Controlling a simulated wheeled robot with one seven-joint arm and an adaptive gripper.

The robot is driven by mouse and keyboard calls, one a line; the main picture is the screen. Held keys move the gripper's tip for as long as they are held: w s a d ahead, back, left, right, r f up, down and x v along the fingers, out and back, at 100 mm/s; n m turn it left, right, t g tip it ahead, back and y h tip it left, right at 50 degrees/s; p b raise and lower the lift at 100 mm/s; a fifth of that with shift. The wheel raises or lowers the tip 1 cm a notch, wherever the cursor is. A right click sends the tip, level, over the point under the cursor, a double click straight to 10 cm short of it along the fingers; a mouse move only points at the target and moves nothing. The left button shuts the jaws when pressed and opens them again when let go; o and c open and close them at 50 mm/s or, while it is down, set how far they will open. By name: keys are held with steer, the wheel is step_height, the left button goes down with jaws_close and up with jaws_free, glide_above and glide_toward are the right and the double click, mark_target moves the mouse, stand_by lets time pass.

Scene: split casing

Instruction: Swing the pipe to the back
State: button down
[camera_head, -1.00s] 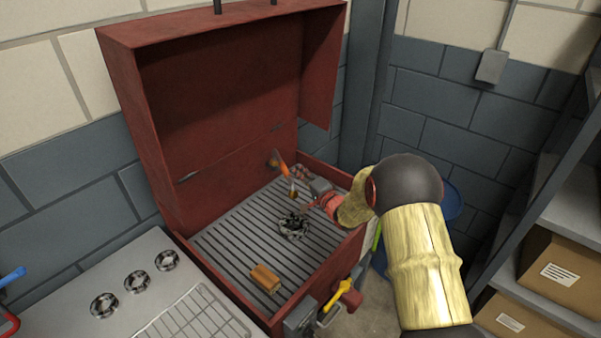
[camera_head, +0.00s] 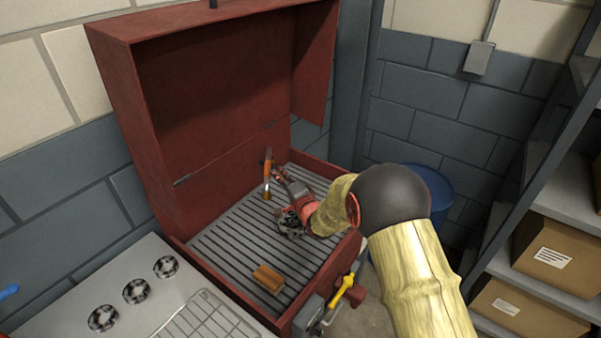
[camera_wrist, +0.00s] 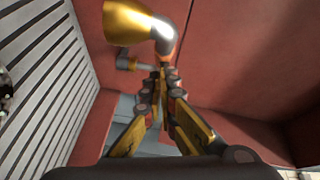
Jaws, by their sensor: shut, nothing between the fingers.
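The pipe (camera_head: 267,172), with an orange upper length and a gold lower end, stands near the back wall inside the red casing (camera_head: 115,90). In the wrist view its gold flared end (camera_wrist: 130,24) and grey elbow (camera_wrist: 165,38) lie just beyond my fingertips. My gripper (camera_head: 279,176) is shut and empty, right beside the pipe on its right. The fingertips (camera_wrist: 163,76) meet close to the pipe's elbow; I cannot tell whether they touch it. My wrist hides part of the casing floor behind it.
The casing's raised lid stands behind. A yellow lever (camera_head: 341,291) sticks out in front. A blue barrel (camera_head: 440,190) stands at right.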

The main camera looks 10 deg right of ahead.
steer(key=w+a+b, duration=0.2)
steer(key=a+b, duration=0.1)
steer(key=a, duration=0.9)
steer(key=shift+a+r+b, duration=0.15)
steer(key=shift+b, duration=0.2)
steer(key=shift+w+a+r, duration=0.1)
steer(key=shift+r, duration=0.1)
